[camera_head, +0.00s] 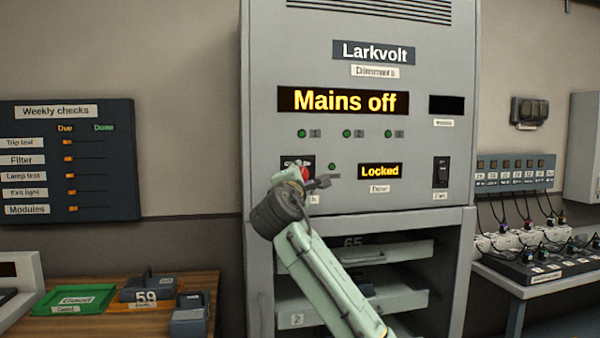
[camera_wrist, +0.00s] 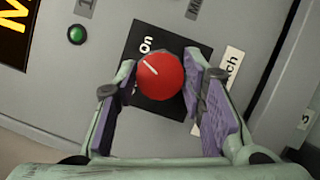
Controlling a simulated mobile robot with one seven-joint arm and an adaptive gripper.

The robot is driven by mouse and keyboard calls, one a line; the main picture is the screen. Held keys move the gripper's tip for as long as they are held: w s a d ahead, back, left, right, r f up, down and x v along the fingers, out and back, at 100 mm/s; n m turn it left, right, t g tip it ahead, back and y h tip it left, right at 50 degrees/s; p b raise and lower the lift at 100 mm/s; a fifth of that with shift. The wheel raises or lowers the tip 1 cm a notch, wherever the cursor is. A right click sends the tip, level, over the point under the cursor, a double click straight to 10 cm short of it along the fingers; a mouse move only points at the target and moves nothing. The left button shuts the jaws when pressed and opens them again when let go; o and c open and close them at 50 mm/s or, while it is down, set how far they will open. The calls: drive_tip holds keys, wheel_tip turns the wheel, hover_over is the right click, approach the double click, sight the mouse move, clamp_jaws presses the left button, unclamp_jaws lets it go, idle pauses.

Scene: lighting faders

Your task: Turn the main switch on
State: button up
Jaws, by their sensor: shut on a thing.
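The main switch is a round red knob with a white pointer line (camera_wrist: 160,76) on a black plate (camera_wrist: 142,38) marked "On". In the wrist view the pointer slants toward the upper left, near the "On" lettering. My gripper (camera_wrist: 160,82) has its fingers on both sides of the knob, shut on it. In the head view the knob (camera_head: 305,174) shows as a bit of red at my gripper (camera_head: 312,181). My gripper and arm hide most of the switch plate there. The cabinet display (camera_head: 343,101) reads "Mains off".
The grey Larkvolt cabinet (camera_head: 260,120) has a "Locked" display (camera_head: 380,171) and a black rocker switch (camera_head: 441,172) to the right. Open drawers (camera_head: 405,296) lie below. A checks board (camera_head: 105,160) and a wooden table (camera_head: 130,325) with a green tray (camera_head: 98,299) stand at left.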

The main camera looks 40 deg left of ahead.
drive_tip(key=shift+r+m+g+h+p, duration=0.1)
drive_tip(key=shift+m+g+h+p, duration=0.3)
drive_tip(key=shift+m, duration=0.6)
drive_tip(key=shift+r+m+g+h+p, duration=0.15)
drive_tip(key=shift+m+p, duration=0.3)
drive_tip(key=shift+m, duration=0.55)
drive_tip(key=shift+f, duration=0.15)
drive_tip(key=o, duration=1.1)
drive_tip(key=v, duration=1.2)
